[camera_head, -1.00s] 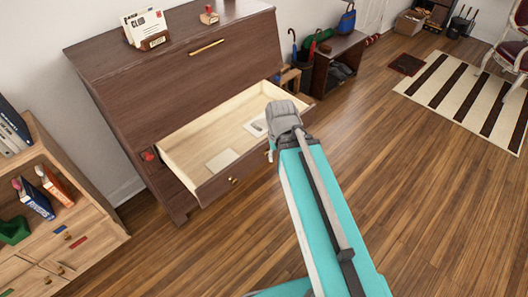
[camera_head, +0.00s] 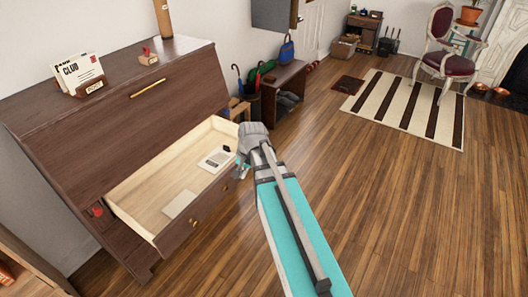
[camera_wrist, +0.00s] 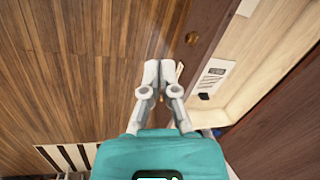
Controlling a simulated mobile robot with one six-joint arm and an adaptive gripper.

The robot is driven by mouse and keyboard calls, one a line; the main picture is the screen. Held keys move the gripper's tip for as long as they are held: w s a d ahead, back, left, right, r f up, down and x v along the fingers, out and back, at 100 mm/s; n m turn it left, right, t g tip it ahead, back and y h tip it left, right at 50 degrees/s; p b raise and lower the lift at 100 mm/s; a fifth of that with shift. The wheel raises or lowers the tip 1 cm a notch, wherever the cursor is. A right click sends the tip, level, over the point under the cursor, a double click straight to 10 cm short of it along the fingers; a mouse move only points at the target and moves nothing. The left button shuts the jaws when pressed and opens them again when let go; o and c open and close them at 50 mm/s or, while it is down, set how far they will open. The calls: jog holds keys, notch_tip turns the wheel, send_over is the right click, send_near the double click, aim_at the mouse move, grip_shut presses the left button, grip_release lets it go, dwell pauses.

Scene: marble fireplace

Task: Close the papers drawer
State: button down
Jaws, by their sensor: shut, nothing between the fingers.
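The papers drawer (camera_head: 140,183) stands open, pulled out of the dark brown desk (camera_head: 120,112). It has a pale wooden inside, a dark front and small brass knobs. A printed sheet (camera_head: 216,158) with a small black item and a blank paper (camera_head: 179,204) lie in it. My gripper (camera_wrist: 158,66) is shut and empty. In the wrist view its fingertips are just outside the drawer front (camera_wrist: 207,42), beside a knob (camera_wrist: 192,38). Whether they touch the front I cannot tell. In the head view my arm hides most of the fingers near the drawer's right front corner.
A card holder (camera_head: 88,86) and a stamp (camera_head: 148,58) stand on the desk top. A low bench (camera_head: 283,83) with an umbrella stand is right of the desk. Open wood floor (camera_head: 370,190) lies in front, with a striped rug (camera_head: 408,108) beyond.

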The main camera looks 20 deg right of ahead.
jog(key=w+d+f+m+t+y+b, duration=0.1)
jog(key=w+d+f+m+t+b, duration=0.1)
jog(key=w+d+m+b, duration=0.2)
jog(key=w+d+f+m+t+y+b, duration=0.1)
jog(key=w+d+f+m+t+b, duration=0.1)
jog(key=w+d+m, duration=0.5)
jog(key=w+d+f+m+t+b, duration=0.2)
jog(key=w+d+f+m+b, duration=0.2)
jog(key=d+m, duration=0.6)
jog(key=shift+w+d+f+m+y+b, duration=0.35)
jog(key=shift+w+d+b, duration=0.85)
jog(key=shift+d, duration=1.85)
jog(key=shift+r, duration=0.1)
jog(key=shift+w, duration=0.1)
jog(key=w+a+r+b+x, duration=0.1)
jog(key=r+b+x, duration=0.1)
jog(key=b+x, duration=0.5)
jog(key=shift+w+r+x, duration=0.2)
jog(key=shift+w+x, duration=0.05)
jog(key=shift+x, duration=2.9)
